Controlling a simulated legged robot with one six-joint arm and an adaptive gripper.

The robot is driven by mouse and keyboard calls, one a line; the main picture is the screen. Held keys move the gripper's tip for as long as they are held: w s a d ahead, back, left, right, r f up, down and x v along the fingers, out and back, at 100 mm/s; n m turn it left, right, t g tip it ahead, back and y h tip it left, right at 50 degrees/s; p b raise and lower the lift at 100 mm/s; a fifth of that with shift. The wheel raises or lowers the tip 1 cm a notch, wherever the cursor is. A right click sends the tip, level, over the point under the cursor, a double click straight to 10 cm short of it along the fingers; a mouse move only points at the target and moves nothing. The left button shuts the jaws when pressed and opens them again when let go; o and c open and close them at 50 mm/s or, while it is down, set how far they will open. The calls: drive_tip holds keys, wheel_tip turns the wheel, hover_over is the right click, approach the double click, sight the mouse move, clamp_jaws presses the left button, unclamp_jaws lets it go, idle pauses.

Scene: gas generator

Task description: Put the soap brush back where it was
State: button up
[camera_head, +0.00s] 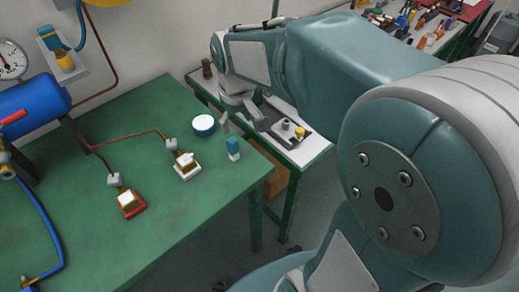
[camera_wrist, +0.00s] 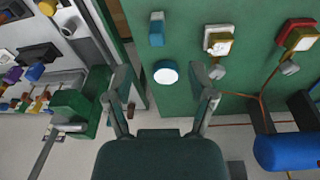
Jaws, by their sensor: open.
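A small blue-and-white piece, which looks like the soap brush (camera_head: 234,148), rests on the green table near its right edge; it also shows at the top of the wrist view (camera_wrist: 157,30). A round blue dish with a white top (camera_head: 204,125) stands beside it, apart from it, and lies in front of my fingers in the wrist view (camera_wrist: 166,72). My gripper (camera_head: 243,121) is open and empty, its fingers spread wide in the wrist view (camera_wrist: 166,90). It is near the table's right edge, close to the brush and dish, not touching the brush.
Two switch-like blocks, one white (camera_head: 186,166) and one red (camera_head: 130,204), sit on the green table (camera_head: 90,240) with copper pipes. A blue tank (camera_head: 35,105) is at left. A white side table (camera_head: 310,151) holds a black tray with small parts.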

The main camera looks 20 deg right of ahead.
drive_tip(key=s+r+m+t, duration=0.2)
drive_tip(key=s+r+t, duration=0.2)
drive_tip(key=s, duration=1.1)
drive_tip(key=shift+m, duration=0.3)
